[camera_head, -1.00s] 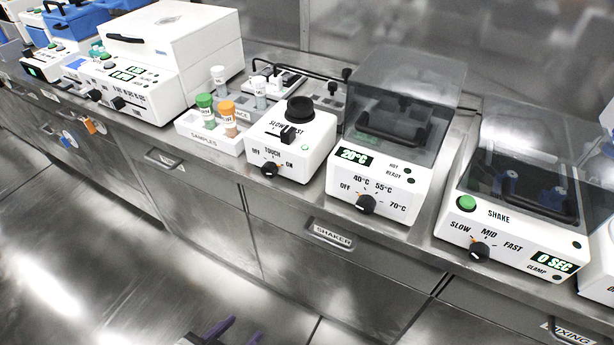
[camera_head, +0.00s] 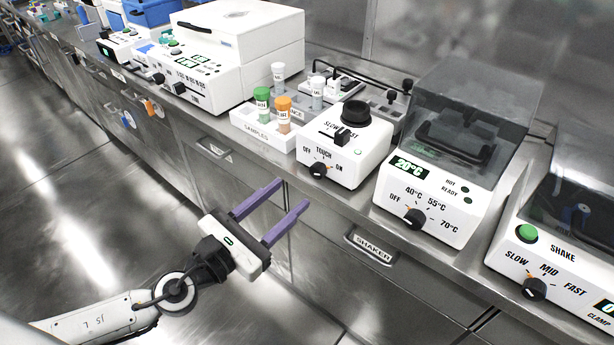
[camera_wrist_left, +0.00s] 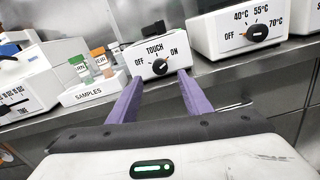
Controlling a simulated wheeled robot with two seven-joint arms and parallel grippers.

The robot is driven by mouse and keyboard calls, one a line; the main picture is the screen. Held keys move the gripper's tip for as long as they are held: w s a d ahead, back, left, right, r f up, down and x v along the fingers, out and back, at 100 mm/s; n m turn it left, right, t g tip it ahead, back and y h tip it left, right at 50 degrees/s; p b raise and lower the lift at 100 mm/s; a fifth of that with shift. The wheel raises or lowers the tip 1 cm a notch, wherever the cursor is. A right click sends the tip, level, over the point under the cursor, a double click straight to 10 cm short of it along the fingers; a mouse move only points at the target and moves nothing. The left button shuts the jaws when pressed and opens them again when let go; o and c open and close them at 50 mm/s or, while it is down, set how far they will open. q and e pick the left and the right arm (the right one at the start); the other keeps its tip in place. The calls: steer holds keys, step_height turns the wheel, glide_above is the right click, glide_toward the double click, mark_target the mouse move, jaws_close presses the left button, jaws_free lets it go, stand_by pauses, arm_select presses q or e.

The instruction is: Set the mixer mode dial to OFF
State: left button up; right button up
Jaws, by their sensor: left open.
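The mixer (camera_head: 345,150) is a small white box with a black cup on top, on the bench in the head view. Its black mode dial (camera_head: 319,170) is on the front face, below the labels OFF, TOUCH and ON. Which label the dial points to is too small to tell. My left gripper (camera_head: 291,194) is open and empty, its purple fingers in front of the bench, below and left of the dial, apart from it. In the left wrist view the dial (camera_wrist_left: 160,67) shows between the two fingertips (camera_wrist_left: 160,76), beyond them. My right gripper is not in view.
A white samples rack (camera_head: 262,130) with capped tubes stands left of the mixer. A heater (camera_head: 430,200) with a clear lid and its own dial stands right, then a shaker (camera_head: 560,250). A drawer handle (camera_head: 371,248) juts below the bench edge. The floor in front is clear.

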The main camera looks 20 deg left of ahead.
mark_target(315, 173)
arm_select(q)
steer(key=p+x, duration=0.1)
steer(key=x, duration=0.5)
steer(key=shift+w+d, duration=0.2)
steer(key=shift+w, duration=0.5)
steer(key=c, duration=1.1)
steer(key=shift+o, duration=0.2)
